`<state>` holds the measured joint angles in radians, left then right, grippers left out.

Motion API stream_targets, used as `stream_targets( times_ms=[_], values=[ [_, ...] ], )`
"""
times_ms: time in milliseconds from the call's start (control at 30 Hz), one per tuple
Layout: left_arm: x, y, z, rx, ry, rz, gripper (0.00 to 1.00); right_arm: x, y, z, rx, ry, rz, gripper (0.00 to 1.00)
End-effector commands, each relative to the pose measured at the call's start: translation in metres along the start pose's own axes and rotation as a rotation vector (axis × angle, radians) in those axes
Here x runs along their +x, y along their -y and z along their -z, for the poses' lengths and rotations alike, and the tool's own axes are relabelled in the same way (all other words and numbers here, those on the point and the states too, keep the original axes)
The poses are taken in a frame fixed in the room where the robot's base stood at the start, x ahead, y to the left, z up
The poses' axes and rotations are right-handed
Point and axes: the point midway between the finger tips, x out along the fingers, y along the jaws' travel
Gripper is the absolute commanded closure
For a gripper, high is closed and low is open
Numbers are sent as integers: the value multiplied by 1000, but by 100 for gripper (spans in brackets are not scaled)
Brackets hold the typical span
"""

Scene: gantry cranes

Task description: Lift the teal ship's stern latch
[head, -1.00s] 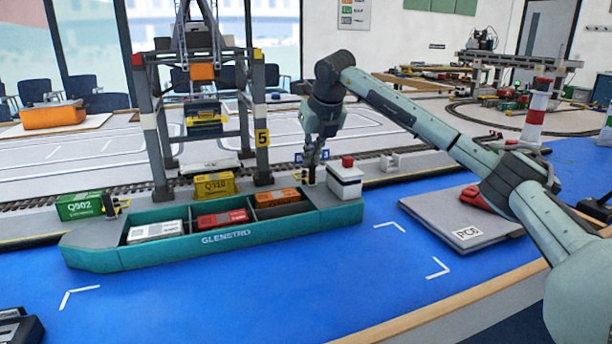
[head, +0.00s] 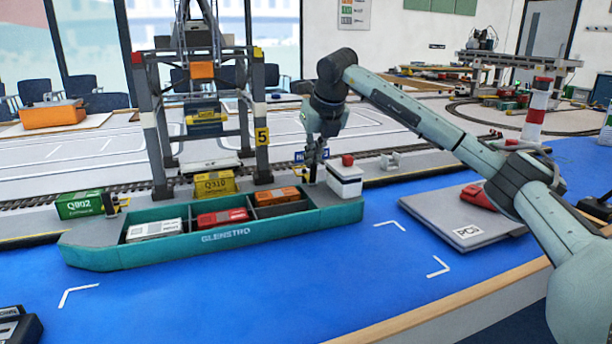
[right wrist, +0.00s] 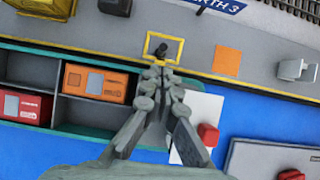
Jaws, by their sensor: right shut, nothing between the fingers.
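The teal ship (head: 215,243) lies along the quay with its stern to the right. A white deckhouse (head: 345,185) with a red funnel stands on the stern; it also shows in the right wrist view (right wrist: 200,110). The stern latch, a yellow frame around a dark post (right wrist: 150,41), is on the quay edge beside the stern. My right gripper (head: 312,178) points down there, shut and empty. In the right wrist view its fingertips (right wrist: 158,68) appear just at the frame's near side; I cannot tell whether they touch. My left gripper is out of view.
A second yellow latch (head: 122,203) is at the bow beside a green container (head: 78,206). The gantry crane (head: 258,140) straddles the quay left of my gripper. A grey pad (head: 460,222) with a red object lies right of the ship on open blue surface.

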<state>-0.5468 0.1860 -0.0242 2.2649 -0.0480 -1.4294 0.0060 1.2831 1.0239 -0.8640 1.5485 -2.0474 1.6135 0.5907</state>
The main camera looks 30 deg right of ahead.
Motion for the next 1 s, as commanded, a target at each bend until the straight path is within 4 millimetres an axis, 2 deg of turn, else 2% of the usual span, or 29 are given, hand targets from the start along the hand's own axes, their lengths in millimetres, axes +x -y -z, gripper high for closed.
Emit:
stream_targets(
  times_ms=[233, 1000],
  values=[
    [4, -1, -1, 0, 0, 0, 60, -5, 0, 8, 1, 1, -1, 100],
    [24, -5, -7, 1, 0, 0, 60, 0, 0, 37, 1, 0, 0, 100]
  ],
)
